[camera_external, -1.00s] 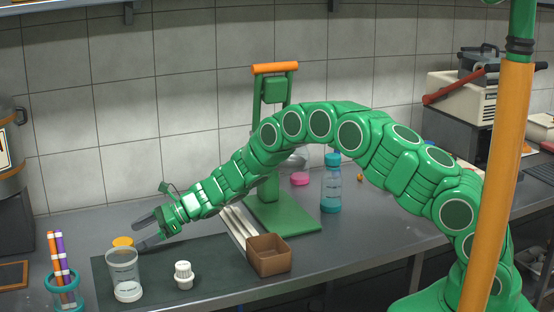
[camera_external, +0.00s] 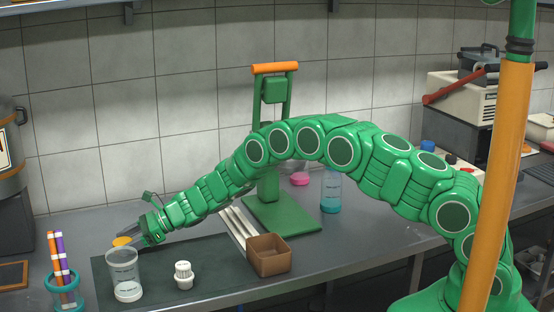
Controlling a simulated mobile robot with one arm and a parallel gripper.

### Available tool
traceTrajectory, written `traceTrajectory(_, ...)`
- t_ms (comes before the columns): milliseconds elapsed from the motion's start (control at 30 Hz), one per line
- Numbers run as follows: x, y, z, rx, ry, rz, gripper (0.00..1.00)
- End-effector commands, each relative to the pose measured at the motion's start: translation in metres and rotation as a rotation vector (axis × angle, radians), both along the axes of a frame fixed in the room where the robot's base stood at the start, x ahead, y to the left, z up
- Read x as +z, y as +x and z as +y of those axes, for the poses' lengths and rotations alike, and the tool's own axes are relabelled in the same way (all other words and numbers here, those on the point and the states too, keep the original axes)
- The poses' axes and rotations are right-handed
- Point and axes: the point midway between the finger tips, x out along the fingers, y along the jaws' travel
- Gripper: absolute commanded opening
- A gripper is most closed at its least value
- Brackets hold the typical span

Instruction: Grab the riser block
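No thing in view is plainly marked as the riser block. A small orange, round-topped piece (camera_external: 122,241) sits at the back left of the dark mat, partly hidden behind a clear cup. My gripper (camera_external: 128,240) is low beside this piece. Its grey fingers look apart, one behind the orange piece and one to its front right. I cannot tell whether they touch it. A brown open-topped box (camera_external: 268,262) stands to the right, well away from my gripper.
The clear cup (camera_external: 125,280) stands just in front of my gripper. A white ribbed piece (camera_external: 184,275) stands on the mat (camera_external: 215,262). A holder with coloured tubes (camera_external: 64,290) is at left.

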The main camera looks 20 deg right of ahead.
Motion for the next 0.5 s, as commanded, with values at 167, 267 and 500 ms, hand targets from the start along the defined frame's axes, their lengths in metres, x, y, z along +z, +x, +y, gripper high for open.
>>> traceTrajectory(167, -0.0001, 0.0001, -0.0002, 0.000, 0.000, 0.000, 0.38)
traceTrajectory(267, -0.0001, 0.0000, -0.0001, 0.000, 0.000, 0.000, 0.32)
traceTrajectory(500, 0.0023, 0.0003, -0.0001, 0.000, 0.000, 0.000, 0.32)
